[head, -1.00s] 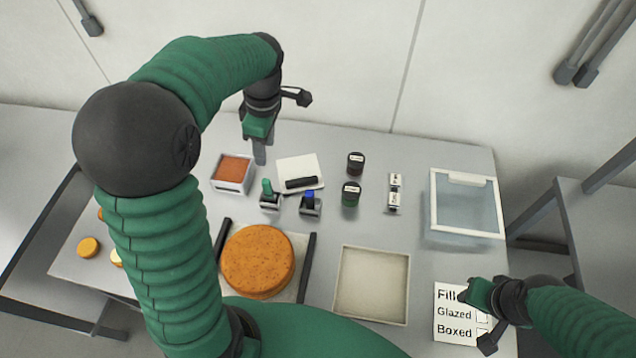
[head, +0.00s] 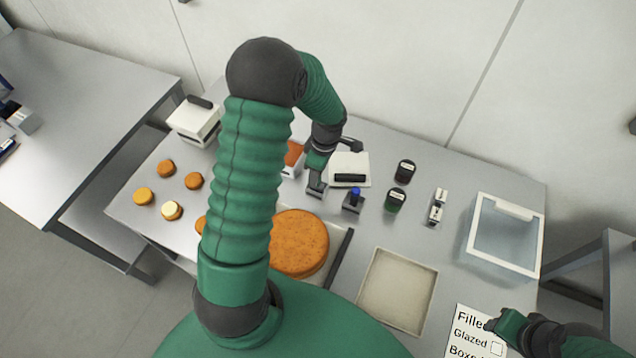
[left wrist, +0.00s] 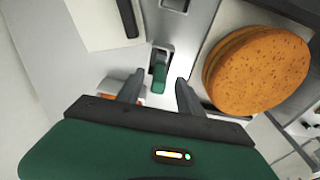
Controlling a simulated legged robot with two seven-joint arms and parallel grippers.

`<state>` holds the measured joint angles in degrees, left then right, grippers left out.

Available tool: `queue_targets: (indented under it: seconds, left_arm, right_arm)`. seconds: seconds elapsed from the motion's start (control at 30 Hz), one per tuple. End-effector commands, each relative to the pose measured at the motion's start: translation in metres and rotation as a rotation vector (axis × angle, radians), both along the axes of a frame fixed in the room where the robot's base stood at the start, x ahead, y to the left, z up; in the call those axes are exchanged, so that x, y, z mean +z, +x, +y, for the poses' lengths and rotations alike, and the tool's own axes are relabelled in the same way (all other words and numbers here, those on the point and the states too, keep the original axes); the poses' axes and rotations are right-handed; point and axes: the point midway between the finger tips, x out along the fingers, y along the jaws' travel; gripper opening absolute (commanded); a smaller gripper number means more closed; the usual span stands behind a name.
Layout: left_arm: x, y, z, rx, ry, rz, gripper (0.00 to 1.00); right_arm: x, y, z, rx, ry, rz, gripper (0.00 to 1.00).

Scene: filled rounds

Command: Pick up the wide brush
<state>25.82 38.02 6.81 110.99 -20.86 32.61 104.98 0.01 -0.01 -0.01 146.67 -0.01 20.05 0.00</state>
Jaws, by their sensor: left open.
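A green-handled tool (left wrist: 158,76) stands in a small grey holder in the left wrist view; its head is hidden, so I cannot confirm that it is the wide brush. A blue-handled tool (head: 355,193) stands in a similar holder to its right. My left gripper (head: 317,185) is open and points down over the green-handled tool, hiding most of it in the head view. In the left wrist view the open fingers (left wrist: 159,92) sit on either side of the green handle, with gaps. My right gripper (head: 491,327) is at the lower right, partly cut off, over the checklist card (head: 466,340).
A tub with orange filling (head: 292,157) stands close behind my left gripper. A big orange round (head: 300,243) lies in front, between dark rails. A white board with a black bar (head: 350,166), two dark jars (head: 396,200), an empty tray (head: 398,290) and a clear-lidded box (head: 505,238) stand rightward.

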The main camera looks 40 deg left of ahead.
Motion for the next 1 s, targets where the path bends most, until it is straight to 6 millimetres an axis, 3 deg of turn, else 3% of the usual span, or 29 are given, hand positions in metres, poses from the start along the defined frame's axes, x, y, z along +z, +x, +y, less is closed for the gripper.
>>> queue_targets:
  seconds: [0.2,0.57,1.0]
  left_arm:
    - [-0.0031,0.0007,0.0005,-0.001,0.001,-0.002,0.44]
    - [-0.0024,0.0003,-0.0004,-0.001,0.002,-0.001,0.00]
    - [0.0035,0.0010,0.0008,0.000,0.002,-0.003,0.00]
  right_arm:
    - [-0.0002,-0.0001,0.0001,0.000,0.000,0.001,0.36]
    - [-0.0002,-0.0001,0.0001,0.000,0.000,0.001,0.36]
    - [-0.0023,-0.0001,0.0001,0.000,0.000,0.000,0.36]
